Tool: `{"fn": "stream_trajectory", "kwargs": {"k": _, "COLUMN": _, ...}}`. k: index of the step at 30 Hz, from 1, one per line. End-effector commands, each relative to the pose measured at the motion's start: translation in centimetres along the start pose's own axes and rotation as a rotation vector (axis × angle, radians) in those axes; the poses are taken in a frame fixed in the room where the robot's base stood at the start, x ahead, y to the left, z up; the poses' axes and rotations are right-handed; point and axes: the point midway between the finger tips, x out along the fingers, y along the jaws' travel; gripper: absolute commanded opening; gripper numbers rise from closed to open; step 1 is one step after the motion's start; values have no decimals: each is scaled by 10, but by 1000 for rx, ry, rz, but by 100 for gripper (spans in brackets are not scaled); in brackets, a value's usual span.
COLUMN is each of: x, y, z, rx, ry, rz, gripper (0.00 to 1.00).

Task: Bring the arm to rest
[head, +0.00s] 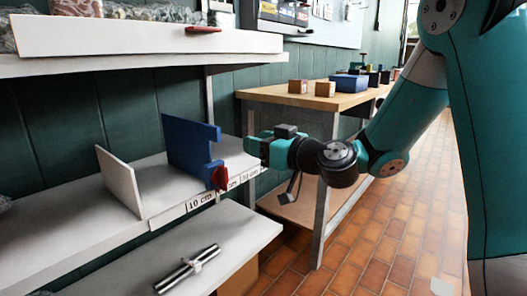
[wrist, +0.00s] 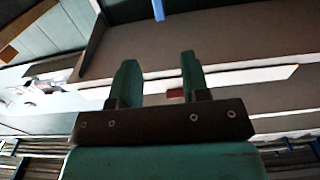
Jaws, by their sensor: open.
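My gripper (head: 256,146) is stretched out to the left in the head view, at the right end of the middle shelf. It is level with the blue notched plate (head: 190,148) and a little right of it, with a gap showing between them. In the wrist view my gripper (wrist: 158,66) has its two teal fingers apart, with nothing held between them. My teal arm runs from the upper right down to the gripper, bent at the elbow.
The middle shelf (head: 70,225) carries a white upright panel (head: 119,182), distance labels and a red part (head: 217,177) at the blue plate. A silver cylinder (head: 187,269) lies on the lower shelf. A wooden workbench (head: 305,99) stands behind my gripper.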

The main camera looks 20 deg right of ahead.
Motion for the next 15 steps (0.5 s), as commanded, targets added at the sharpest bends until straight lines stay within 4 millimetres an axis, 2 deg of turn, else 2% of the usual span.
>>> {"fn": "stream_trajectory", "kwargs": {"k": 5, "x": -10, "y": 0, "z": 0, "rx": 0, "ry": 0, "rz": 0, "gripper": 43}}
{"fn": "stream_trajectory", "kwargs": {"k": 15, "x": -10, "y": 0, "z": 0, "rx": 0, "ry": 0, "rz": -1, "gripper": 43}}
